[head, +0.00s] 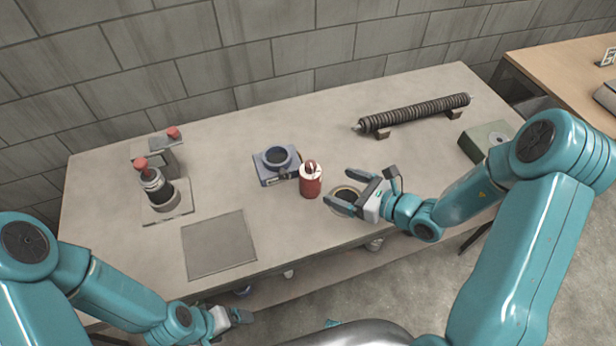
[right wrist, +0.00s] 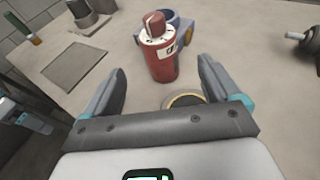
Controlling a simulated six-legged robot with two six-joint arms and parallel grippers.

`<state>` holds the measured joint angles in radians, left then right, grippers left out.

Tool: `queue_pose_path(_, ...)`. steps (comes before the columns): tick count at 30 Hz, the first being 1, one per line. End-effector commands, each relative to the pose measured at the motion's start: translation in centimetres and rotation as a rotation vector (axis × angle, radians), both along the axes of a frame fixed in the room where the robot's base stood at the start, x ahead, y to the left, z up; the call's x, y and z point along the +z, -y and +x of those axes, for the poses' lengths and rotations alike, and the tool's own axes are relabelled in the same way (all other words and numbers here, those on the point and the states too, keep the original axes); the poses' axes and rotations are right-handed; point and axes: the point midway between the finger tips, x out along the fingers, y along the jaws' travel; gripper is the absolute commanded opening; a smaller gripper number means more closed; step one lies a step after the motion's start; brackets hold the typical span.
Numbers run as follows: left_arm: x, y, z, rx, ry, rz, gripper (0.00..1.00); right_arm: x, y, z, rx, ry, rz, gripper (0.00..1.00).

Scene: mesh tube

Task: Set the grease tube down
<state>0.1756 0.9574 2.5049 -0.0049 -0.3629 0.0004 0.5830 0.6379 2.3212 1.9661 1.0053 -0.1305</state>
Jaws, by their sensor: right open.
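The red grease tube (head: 310,182) stands upright on the grey bench, with a white band and a red top. In the right wrist view the tube (right wrist: 162,58) stands ahead of the fingers, apart from them. My right gripper (head: 337,188) is open and empty, just right of the tube, above a round ring-like piece on the bench (head: 346,198). My left gripper (head: 240,316) is low, in front of the bench's front edge; its jaw gap is too small to make out.
A blue-grey fixture with a round opening (head: 277,164) sits just behind the tube. A device with red knobs (head: 158,185) and a flat grey plate (head: 219,244) are at left. A ribbed roller (head: 415,112) lies at the back right, near a green box (head: 486,141).

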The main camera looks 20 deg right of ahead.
Motion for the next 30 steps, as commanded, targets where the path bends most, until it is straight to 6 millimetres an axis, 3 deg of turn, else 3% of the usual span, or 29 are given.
queue_pose_path(6,0.8,0.0,0.0,0.000,0.000,0.000,0.90,-1.1,-2.5,3.2,0.004,0.000,0.000,0.90)
queue_pose_path(13,1.3,0.0,0.0,0.000,0.000,0.000,0.90,-1.6,-3.8,4.9,0.004,0.000,0.000,0.90)
queue_pose_path(21,2.6,0.0,0.0,0.000,0.000,0.000,0.90,-2.9,-6.0,8.2,0.003,0.000,0.000,0.90)
queue_pose_path(29,2.5,0.0,0.0,0.000,0.000,0.000,0.90,-3.2,-6.2,8.5,0.002,-0.001,0.000,0.90)
queue_pose_path(30,2.5,0.0,0.0,0.000,0.000,0.000,0.90,-3.2,-6.2,8.5,0.002,-0.001,0.000,0.84)
